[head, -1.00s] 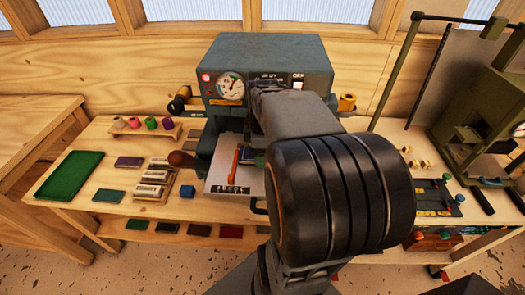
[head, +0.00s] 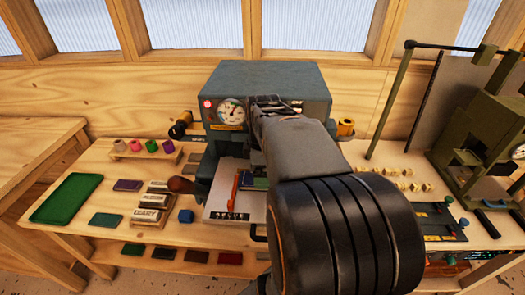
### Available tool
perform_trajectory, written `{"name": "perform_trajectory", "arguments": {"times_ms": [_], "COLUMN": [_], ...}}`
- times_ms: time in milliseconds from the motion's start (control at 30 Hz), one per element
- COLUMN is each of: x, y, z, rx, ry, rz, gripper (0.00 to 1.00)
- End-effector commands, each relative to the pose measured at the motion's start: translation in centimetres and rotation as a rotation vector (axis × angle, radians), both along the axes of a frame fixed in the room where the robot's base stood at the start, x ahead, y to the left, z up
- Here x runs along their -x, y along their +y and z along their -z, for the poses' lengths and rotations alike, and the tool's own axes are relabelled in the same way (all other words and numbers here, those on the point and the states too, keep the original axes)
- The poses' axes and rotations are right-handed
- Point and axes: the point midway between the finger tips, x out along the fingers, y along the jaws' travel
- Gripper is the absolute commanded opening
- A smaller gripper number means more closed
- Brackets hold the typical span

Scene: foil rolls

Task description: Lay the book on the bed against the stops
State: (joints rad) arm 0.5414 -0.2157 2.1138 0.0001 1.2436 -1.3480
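In the head view, the bed (head: 226,205) of the grey-blue press is a pale plate with an orange-red bar (head: 235,190) standing along it, perhaps one of the stops. A small dark blue-green piece with a yellow edge (head: 254,183) shows over the bed, right of the bar. It may be part of a book, but my arm covers the rest. A purple book-like slab (head: 127,185) and a green one (head: 106,220) lie flat on the bench at left.
The press head (head: 265,90) with its gauge stands above the bed. A dark green machine (head: 480,135) stands right. Several slabs lie on the lower shelf.

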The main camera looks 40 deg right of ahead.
Motion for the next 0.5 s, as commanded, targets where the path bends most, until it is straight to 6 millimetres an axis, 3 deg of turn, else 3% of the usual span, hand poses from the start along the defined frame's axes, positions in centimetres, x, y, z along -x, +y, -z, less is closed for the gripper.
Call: {"name": "perform_trajectory", "arguments": {"times_ms": [200, 500], "x": [-0.1, 0.0], "y": [0.0, 0.0], "z": [-4.4, -8.3], "rx": [0.002, 0.001], "ry": [-0.004, -0.001], "rz": [0.000, 0.000], "gripper": [0.89, 0.89]}}
